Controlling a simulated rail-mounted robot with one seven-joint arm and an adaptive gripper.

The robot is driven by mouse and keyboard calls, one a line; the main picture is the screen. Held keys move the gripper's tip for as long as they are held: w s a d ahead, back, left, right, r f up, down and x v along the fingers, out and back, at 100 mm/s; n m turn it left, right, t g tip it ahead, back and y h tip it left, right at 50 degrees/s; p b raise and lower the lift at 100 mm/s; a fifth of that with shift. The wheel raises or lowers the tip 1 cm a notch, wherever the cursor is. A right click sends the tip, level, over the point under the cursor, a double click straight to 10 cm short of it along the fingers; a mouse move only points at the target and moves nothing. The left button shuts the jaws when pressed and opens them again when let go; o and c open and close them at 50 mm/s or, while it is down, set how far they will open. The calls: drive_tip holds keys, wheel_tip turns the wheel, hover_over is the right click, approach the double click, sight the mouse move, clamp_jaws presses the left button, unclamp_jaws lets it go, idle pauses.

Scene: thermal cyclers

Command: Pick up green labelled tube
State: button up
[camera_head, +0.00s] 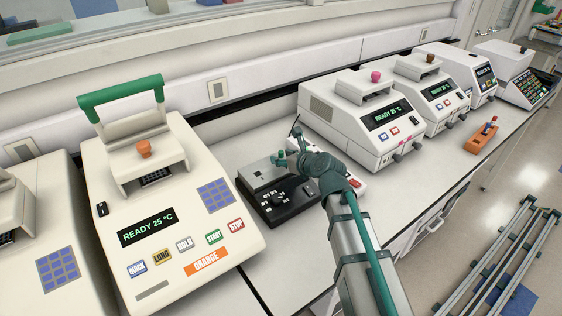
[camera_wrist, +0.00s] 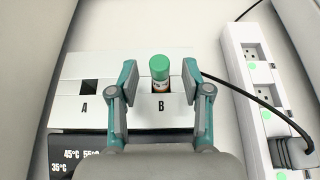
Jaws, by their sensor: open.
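The green-capped tube (camera_wrist: 160,70) stands upright in the slot marked B of a small heating block (camera_wrist: 85,117). The lower part of the tube is inside the slot, and its label is only partly seen. My gripper (camera_wrist: 161,82) is open, with one finger on each side of the tube and a gap to it on both sides. In the head view the tube's green top (camera_head: 281,155) shows small above the block, close to my gripper (camera_head: 287,160). The slot marked A beside it looks empty.
A power strip (camera_wrist: 262,95) with a plug and black cable lies just right of the block. A large cycler with an orange knob (camera_head: 165,205) stands to the left, and another cycler (camera_head: 360,120) to the right. An orange rack (camera_head: 482,137) holds tubes near the bench edge.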

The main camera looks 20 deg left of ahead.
drive_tip(key=shift+x, duration=0.75)
clamp_jaws()
drive_tip(key=shift+r, duration=0.1)
